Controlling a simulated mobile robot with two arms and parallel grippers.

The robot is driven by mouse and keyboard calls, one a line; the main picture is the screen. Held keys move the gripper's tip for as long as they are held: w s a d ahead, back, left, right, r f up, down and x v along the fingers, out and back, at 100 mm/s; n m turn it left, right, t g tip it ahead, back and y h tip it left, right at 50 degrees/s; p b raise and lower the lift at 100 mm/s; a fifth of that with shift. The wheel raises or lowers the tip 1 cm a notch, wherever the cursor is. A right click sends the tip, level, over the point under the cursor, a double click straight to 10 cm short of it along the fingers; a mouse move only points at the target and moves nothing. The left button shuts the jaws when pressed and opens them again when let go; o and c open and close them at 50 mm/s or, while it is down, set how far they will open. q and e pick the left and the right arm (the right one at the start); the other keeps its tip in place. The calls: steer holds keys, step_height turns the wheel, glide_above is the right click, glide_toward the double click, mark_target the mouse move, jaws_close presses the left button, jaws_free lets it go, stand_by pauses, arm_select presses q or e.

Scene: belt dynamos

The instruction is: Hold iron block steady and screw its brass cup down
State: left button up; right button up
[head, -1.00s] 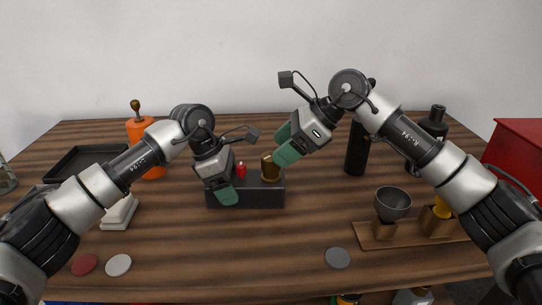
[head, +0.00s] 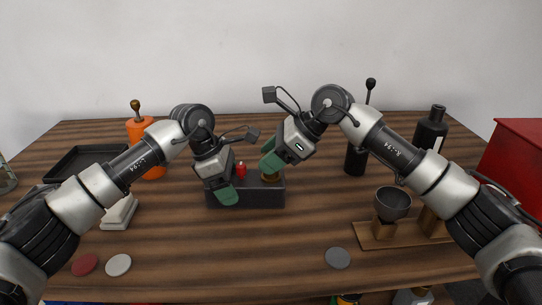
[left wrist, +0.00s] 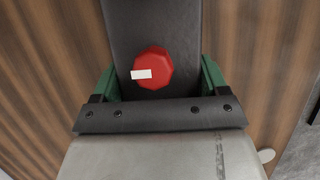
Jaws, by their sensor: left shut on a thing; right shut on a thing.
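The iron block (head: 248,196) is a long dark bar on the table, with a red knob (head: 241,169) on its left part. In the left wrist view the block (left wrist: 152,30) runs between the green fingers, with the red knob (left wrist: 153,68) on top. My left gripper (head: 226,184) is shut on the block, one finger on its front side. The brass cup (head: 270,175) is at the block's right part. My right gripper (head: 271,160) is shut on the cup from above and partly hides it. I cannot tell how tightly the cup sits.
At right stand a wooden stand (head: 374,238) with a grey cup (head: 393,201) and a red box (head: 517,160). Discs (head: 338,258) lie in front. The table's front middle is clear.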

steer(key=shift+m, duration=0.3)
steer(key=shift+m+t+h, duration=0.9)
steer(key=shift+m+t, duration=1.2)
steer(key=shift+m, duration=0.6)
steer(key=o, duration=0.9)
steer(key=shift+o, duration=0.2)
steer(key=shift+d, duration=0.1)
steer(key=v, duration=1.2)
steer(key=shift+s, duration=0.1)
